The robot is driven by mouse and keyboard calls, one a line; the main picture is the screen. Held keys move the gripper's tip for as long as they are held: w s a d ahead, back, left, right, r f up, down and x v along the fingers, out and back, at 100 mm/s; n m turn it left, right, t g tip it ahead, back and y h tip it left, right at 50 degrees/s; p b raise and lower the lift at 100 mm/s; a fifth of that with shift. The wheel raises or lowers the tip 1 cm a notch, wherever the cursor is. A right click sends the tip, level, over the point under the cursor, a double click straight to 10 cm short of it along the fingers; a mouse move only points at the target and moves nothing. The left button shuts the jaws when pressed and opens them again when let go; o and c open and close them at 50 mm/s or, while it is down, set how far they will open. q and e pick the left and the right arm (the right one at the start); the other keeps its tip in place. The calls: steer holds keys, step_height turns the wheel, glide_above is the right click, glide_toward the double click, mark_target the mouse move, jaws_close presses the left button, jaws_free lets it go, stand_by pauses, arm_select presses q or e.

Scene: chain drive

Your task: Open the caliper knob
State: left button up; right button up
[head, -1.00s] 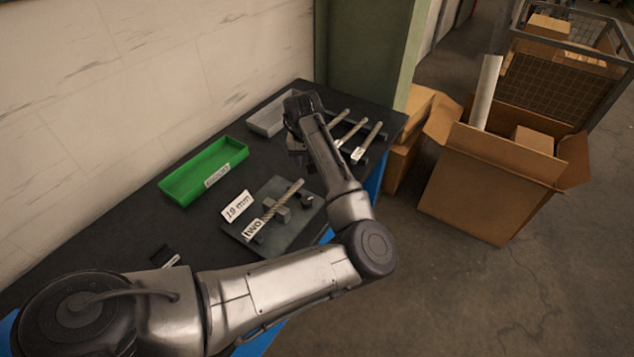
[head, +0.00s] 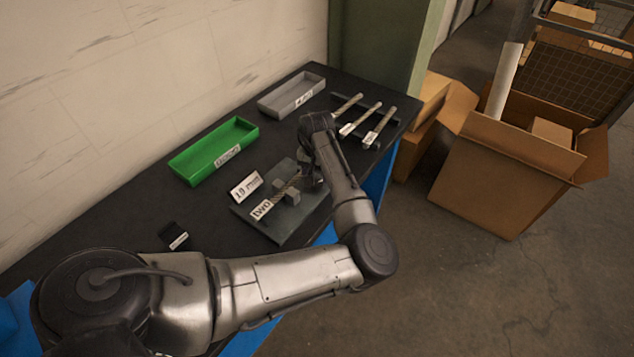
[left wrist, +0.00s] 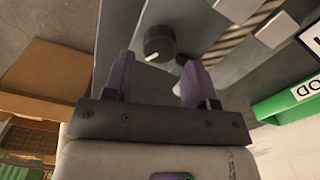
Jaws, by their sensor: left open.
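The caliper knob (left wrist: 160,43) is a round black knob with a white mark, on a dark grey plate (left wrist: 92,12). It shows in the left wrist view, ahead of and between my fingers. My left gripper (left wrist: 157,72) is open, with one purple finger on either side and nothing held. I cannot tell whether a finger touches the knob. In the head view my left gripper (head: 313,182) is over the right part of the plate (head: 295,232) and hides the knob. The plate carries a chain strip, grey blocks and a label reading "two". My right gripper is not in view.
A "19 mm" card (head: 246,187) stands beside the plate. A green tray (head: 213,152) and a grey tray (head: 292,96) lie along the wall. Several labelled strips (head: 362,118) rest on a rack at the far end. A small black item (head: 174,235) lies at left.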

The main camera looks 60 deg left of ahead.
mark_target(317, 182)
arm_select(q)
steer(key=shift+f, duration=1.8)
steer(key=shift+c, duration=0.3)
